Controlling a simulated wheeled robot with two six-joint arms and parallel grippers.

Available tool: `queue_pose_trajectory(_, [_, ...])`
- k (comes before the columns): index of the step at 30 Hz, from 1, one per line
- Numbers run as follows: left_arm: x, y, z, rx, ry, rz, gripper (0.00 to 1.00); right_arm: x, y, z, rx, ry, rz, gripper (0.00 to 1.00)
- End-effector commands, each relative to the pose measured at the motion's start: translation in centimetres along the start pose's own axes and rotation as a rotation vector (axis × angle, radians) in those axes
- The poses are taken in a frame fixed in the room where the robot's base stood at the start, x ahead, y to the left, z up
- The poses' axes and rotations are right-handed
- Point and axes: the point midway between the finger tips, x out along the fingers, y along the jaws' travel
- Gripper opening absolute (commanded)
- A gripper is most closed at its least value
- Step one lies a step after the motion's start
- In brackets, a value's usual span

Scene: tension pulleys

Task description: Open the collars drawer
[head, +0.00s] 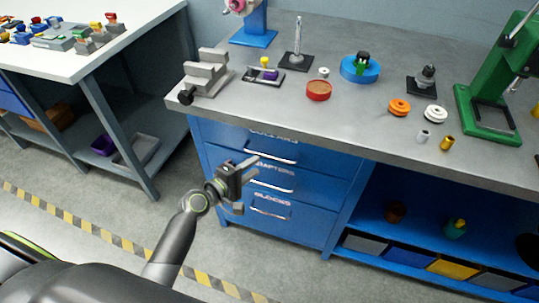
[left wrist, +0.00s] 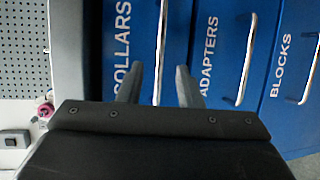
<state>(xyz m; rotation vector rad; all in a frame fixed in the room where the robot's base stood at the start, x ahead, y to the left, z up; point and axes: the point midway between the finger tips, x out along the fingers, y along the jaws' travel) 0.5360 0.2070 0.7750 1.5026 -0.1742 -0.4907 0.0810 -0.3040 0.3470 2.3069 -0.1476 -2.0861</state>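The collars drawer (head: 230,136) is the top one of three blue drawers under the grey workbench, and it looks closed. Its label is partly hidden in the head view but reads COLLARS in the left wrist view (left wrist: 122,50). Its silver bar handle (head: 272,156) also shows in the left wrist view (left wrist: 162,45). My left gripper (head: 252,166) is in front of the drawers, near the left end of that handle. In the left wrist view its two fingers (left wrist: 158,88) are apart, with the handle lined up between them. I cannot tell how far the handle is from the fingertips. My right gripper is out of view.
The adapters drawer (head: 228,158) and blocks drawer (head: 228,192) are below, both closed. The workbench top (head: 330,120) juts out above them and carries a vise (head: 207,75), pulleys and a green press (head: 490,110). The floor before the drawers is clear.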

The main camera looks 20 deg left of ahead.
Motion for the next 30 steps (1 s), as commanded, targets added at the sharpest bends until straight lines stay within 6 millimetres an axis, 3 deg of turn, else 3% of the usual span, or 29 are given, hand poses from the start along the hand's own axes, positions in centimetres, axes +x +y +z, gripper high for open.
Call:
queue_pose_trajectory(6, [4.5, 0.0, 0.0, 0.0, 0.001, 0.001, 0.33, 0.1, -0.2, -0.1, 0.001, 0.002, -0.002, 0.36])
queue_pose_trajectory(12, [7.0, -0.1, 0.0, 0.0, 0.0, 0.0, 0.33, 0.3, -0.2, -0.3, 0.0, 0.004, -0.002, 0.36])
queue_pose_trajectory(25, [8.0, -0.1, -0.1, 0.001, 0.001, 0.0, 0.33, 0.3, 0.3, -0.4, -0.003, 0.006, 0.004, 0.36])
queue_pose_trajectory(30, [8.0, -0.1, -0.1, 0.001, 0.001, -0.001, 0.13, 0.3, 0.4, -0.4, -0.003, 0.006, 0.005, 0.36])
